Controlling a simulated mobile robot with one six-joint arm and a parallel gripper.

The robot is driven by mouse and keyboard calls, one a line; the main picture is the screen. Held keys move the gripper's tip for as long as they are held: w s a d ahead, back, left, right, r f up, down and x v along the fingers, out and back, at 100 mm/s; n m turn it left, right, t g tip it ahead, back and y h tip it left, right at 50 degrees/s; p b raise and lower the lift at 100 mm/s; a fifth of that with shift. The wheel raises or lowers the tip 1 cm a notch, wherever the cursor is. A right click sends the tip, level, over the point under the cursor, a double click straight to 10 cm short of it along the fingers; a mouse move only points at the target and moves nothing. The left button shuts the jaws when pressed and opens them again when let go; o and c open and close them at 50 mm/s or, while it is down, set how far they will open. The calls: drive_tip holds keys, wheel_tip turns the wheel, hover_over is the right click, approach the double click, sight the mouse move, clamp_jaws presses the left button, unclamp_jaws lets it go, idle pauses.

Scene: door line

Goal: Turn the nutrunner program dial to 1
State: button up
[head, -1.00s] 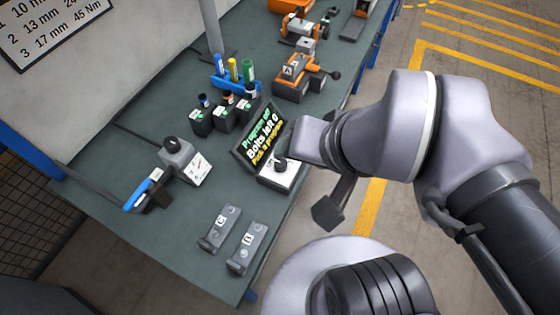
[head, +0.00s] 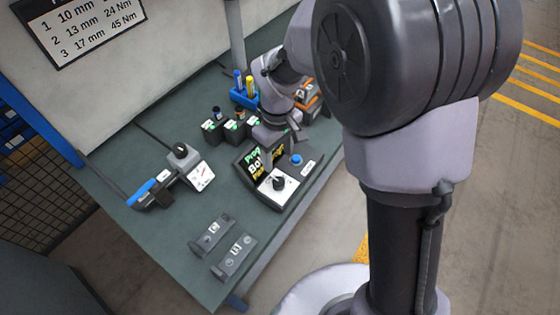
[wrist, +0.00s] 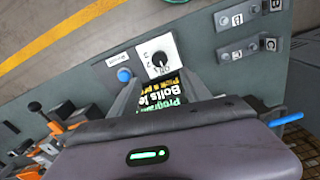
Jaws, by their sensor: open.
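The program dial (head: 279,184) is a black knob on a white plate at the front of the nutrunner controller. In the wrist view the dial (wrist: 159,58) lies just beyond my fingertips, with small markings around it; its setting is too small to read surely. The controller's screen (head: 254,166) shows green, white and yellow text, partly hidden by my gripper. My gripper (head: 281,150) is open and empty, above the screen and apart from the dial. In the wrist view its fingers (wrist: 160,84) flank the screen.
A blue button (head: 296,159) sits beside the dial. Two grey lettered blocks (head: 222,246) lie at the bench's front. A grey box with a gauge (head: 200,177) and a blue-handled tool (head: 142,193) are at left. Black blocks (head: 233,127) and a blue pen holder (head: 243,97) stand behind.

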sight(278, 181)
wheel_tip(278, 181, down, 13)
drive_tip(key=b, duration=0.4)
drive_tip(key=shift+r, duration=0.15)
drive_tip(key=shift+c, duration=0.5)
clamp_jaws()
drive_tip(key=m, duration=0.4)
drive_tip(key=shift+b, duration=0.3)
drive_tip(key=shift+m+b, duration=0.3)
drive_tip(key=shift+m, duration=1.5)
